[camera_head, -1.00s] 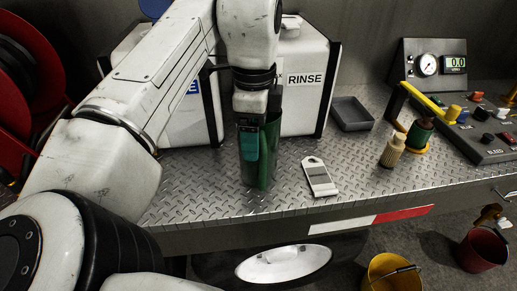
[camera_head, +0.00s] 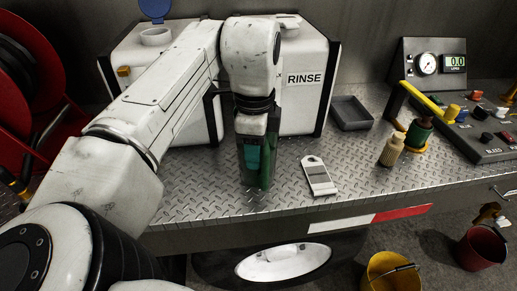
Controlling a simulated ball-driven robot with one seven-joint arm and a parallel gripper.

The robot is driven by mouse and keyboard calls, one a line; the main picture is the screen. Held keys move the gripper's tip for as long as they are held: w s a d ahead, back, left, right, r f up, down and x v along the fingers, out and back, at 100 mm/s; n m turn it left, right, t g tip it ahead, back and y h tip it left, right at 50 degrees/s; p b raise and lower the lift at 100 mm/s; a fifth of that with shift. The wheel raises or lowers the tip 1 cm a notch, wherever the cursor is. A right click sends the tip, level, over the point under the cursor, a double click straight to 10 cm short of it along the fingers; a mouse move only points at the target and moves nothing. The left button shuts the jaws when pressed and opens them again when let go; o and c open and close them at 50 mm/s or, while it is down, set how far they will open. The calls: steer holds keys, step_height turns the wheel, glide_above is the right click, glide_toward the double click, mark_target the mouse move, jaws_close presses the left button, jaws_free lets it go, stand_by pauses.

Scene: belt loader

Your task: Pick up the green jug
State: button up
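The green jug (camera_head: 266,165) stands upright on the diamond-plate deck (camera_head: 215,200), left of the white scraper-like tag. My arm reaches over from the left and hangs down at the jug. My gripper (camera_head: 251,165) points down, with a teal part on its near side, and overlaps the jug in the picture. It covers the jug's top and most of its near side. The fingertips are hidden or too dark to make out, so I cannot tell whether they touch the jug or are closed on it.
The white RINSE tank (camera_head: 305,100) stands behind the jug. The white tag (camera_head: 319,176) lies close on the right. A grey tray (camera_head: 351,113), a tan bottle (camera_head: 392,151) and a green-and-yellow item (camera_head: 418,135) are farther right. The deck's front edge (camera_head: 300,221) is near.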

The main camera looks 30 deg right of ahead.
jaws_close()
stand_by(0.8)
